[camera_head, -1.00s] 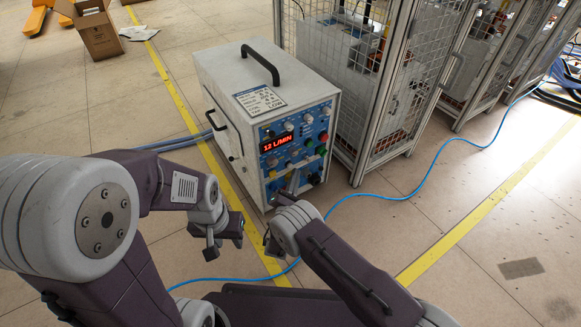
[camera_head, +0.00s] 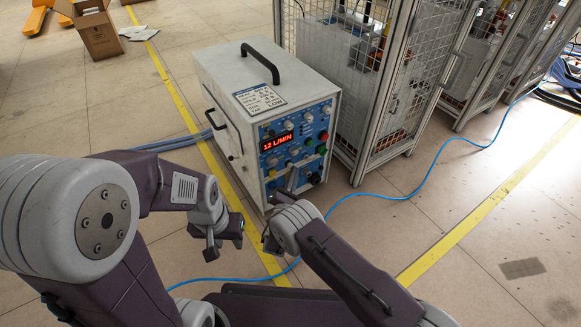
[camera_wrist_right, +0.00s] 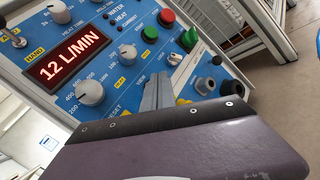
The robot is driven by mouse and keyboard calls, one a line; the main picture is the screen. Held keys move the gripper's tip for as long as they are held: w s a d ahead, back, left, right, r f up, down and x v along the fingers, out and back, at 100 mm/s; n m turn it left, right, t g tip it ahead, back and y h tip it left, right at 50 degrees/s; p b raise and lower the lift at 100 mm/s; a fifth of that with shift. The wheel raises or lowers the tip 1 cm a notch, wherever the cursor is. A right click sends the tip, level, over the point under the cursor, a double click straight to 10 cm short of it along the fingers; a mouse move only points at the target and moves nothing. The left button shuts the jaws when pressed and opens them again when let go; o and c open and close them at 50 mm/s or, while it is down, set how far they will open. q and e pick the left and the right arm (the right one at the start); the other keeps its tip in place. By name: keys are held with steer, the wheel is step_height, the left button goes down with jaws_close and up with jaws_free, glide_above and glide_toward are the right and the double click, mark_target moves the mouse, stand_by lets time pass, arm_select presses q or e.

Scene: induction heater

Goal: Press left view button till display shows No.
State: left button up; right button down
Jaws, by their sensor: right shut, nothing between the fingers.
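The induction heater (camera_head: 235,85) is a white box with a blue control panel. Its red display (camera_head: 277,143) reads "12 L/MIN", and the same text shows on the display in the right wrist view (camera_wrist_right: 68,55). My right gripper (camera_head: 291,180) is shut and empty, with its tips at the lower part of the panel. In the right wrist view the shut fingers (camera_wrist_right: 159,90) cover part of the panel below the green and red buttons. I cannot pick out the left view button or tell whether the tips touch it. My left gripper (camera_head: 224,242) hangs in front of the heater, apart from it.
Green (camera_wrist_right: 149,34) and red (camera_wrist_right: 166,17) buttons and several knobs surround the fingertips. A wire-mesh cage (camera_head: 365,90) stands close to the heater's right. A blue hose (camera_head: 425,180) runs over the floor. A cardboard box (camera_head: 98,33) lies far left.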

steer(key=shift+w+a+b, duration=0.25)
steer(key=shift+w+b, duration=0.1)
stand_by(0.6)
steer(key=shift+s+d+p, duration=0.5)
steer(key=shift+s+p, duration=0.2)
steer(key=shift+p, duration=0.05)
steer(key=s+d+p, duration=0.1)
steer(key=s+p, duration=0.1)
steer(key=s+d+p, duration=0.2)
stand_by(0.5)
